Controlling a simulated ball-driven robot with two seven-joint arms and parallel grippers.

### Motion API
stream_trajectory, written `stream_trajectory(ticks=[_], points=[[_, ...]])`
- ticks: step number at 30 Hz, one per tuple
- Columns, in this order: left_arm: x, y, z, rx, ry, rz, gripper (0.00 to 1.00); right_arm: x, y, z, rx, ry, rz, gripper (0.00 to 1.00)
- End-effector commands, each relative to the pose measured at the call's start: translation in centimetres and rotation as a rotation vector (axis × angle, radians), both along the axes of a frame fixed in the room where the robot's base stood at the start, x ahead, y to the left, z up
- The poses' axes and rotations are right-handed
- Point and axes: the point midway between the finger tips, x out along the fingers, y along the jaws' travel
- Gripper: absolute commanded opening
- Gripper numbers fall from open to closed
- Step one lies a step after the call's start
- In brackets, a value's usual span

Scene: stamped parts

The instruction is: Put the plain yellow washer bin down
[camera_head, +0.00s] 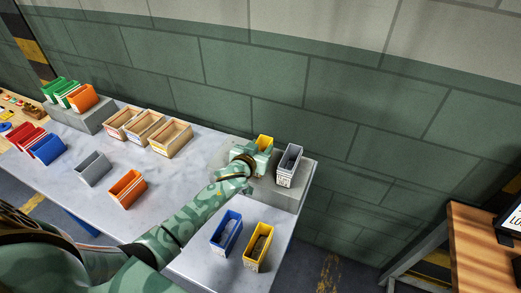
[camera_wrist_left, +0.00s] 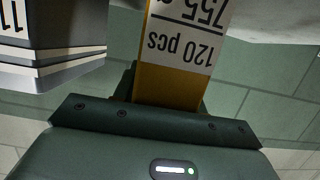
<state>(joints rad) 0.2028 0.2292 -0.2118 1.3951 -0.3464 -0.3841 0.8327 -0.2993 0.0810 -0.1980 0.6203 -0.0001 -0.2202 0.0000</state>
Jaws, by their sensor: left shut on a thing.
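A yellow bin (camera_head: 265,141) is held by my left gripper (camera_head: 258,155) over the grey block at the right end of the table. The gripper and wrist hide most of the bin in the head view. In the left wrist view the yellow bin (camera_wrist_left: 168,86) sits between the jaws, with a white label reading "120 pcs" upside down. I cannot tell whether its base touches the block. A grey bin (camera_head: 289,164) stands on the block just right of the held bin; it shows at the left of the left wrist view (camera_wrist_left: 45,45). My right gripper is not in view.
The grey block (camera_head: 288,197) has a bare front strip. A blue bin (camera_head: 226,232) and another yellow bin (camera_head: 257,248), both with contents, stand in front of it. Wooden (camera_head: 170,138), orange (camera_head: 127,189) and grey (camera_head: 93,168) bins stand further left. A wall rises behind.

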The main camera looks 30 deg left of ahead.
Motion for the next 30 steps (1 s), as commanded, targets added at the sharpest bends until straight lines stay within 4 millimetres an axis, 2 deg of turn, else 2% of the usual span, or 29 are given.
stream_trajectory(ticks=[9,10,12,23,26,30], points=[[0.0,0.0,-0.2,-0.001,-0.001,0.000,0.19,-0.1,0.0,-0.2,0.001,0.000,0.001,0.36],[0.0,0.0,-0.3,-0.001,-0.001,0.000,0.44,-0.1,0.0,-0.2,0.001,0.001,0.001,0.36],[0.0,0.0,-0.2,-0.001,-0.001,0.000,0.63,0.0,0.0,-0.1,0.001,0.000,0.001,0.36],[-0.2,0.0,0.4,0.000,-0.002,-0.001,0.63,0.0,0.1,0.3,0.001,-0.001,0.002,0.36],[-1.7,-0.2,0.8,-0.002,-0.001,0.000,0.63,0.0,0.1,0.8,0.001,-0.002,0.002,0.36],[-4.9,-0.3,1.9,-0.003,0.000,0.000,0.63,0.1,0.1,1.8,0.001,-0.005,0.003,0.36]])
